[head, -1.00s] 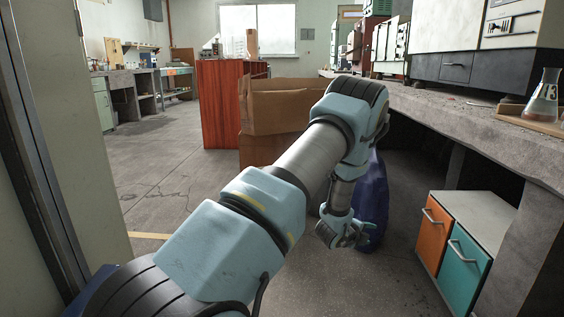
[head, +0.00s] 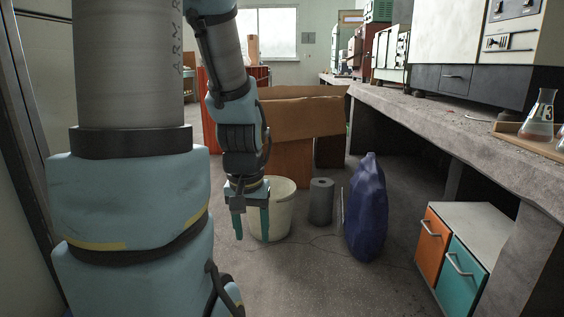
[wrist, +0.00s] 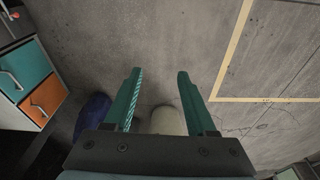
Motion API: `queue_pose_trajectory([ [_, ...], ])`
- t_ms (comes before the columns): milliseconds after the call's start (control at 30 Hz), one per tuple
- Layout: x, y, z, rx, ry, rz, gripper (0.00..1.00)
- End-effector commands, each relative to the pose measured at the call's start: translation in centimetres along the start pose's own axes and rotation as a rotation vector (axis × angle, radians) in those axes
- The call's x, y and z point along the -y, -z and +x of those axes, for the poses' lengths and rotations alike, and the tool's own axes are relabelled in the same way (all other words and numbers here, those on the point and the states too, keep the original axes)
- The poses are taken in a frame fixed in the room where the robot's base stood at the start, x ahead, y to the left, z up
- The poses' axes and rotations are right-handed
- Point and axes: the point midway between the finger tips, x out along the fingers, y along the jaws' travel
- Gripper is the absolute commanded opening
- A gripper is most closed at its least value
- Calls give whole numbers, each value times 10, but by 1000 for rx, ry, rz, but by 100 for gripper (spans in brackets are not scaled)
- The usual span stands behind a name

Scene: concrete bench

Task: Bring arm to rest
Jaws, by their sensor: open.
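My gripper (head: 250,216) hangs below my folded arm in the head view, its fingers pointing down in front of a white bucket (head: 282,215). In the wrist view my gripper (wrist: 157,88) shows two teal fingers spread apart with only bare floor between their tips. It is open and empty. The bucket also shows in the wrist view (wrist: 166,121), low between the fingers and partly hidden by the gripper body.
A dark blue bag (head: 367,210) and a grey cylinder (head: 321,202) stand right of the bucket. A cardboard box (head: 300,118) is behind. A concrete bench (head: 440,120) runs along the right, above a cabinet (head: 475,232) with orange and teal fronts. Floor in front is clear.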

Motion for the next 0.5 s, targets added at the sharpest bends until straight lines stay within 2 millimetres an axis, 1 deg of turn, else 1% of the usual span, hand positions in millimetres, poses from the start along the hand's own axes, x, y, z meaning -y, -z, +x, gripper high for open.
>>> queue_pose_trajectory([
  [33,3,-15,-10,25,-3,-62,57],
  [100,1,-7,-29,22,-3,-47,57],
  [267,1,-2,-58,21,-2,-43,57],
  [367,2,2,-80,20,-2,-42,57],
  [467,2,7,-108,20,-2,-41,57],
  [500,2,9,-121,19,-2,-41,57],
])
